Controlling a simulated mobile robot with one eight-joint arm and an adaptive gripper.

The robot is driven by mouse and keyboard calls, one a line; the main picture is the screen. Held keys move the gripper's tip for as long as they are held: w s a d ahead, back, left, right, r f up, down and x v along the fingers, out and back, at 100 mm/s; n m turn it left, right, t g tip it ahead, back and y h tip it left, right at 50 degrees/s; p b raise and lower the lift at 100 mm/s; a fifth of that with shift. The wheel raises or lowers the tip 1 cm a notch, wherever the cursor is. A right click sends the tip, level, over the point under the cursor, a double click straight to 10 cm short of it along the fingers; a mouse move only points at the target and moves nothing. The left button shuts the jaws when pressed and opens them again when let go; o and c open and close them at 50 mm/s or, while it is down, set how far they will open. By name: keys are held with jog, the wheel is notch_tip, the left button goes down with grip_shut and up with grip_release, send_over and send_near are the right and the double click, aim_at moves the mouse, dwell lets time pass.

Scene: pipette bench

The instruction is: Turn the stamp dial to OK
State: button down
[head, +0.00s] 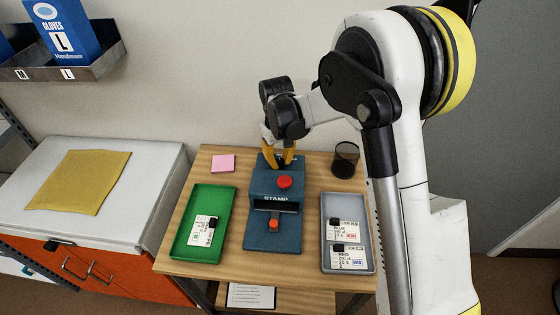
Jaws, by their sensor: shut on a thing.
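The blue stamp machine (258,222) stands in the middle of the wooden table, with the word STAMP on its front. A red round knob (284,182) is on its top and an orange-red part (274,224) is low at its front. My gripper (280,163) reaches down with its yellow fingers at the back of the machine, just behind the red knob. It is shut on the stamp dial there, which the fingers mostly hide. The dial's setting and the OK mark cannot be read.
A green tray (181,246) with a labelled card stands left, a grey tray (326,262) with two cards right. A pink note pad (223,163) and a black mesh cup (345,160) stand behind. My arm comes in from the right.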

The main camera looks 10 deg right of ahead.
jog(key=c, duration=1.2)
grip_release()
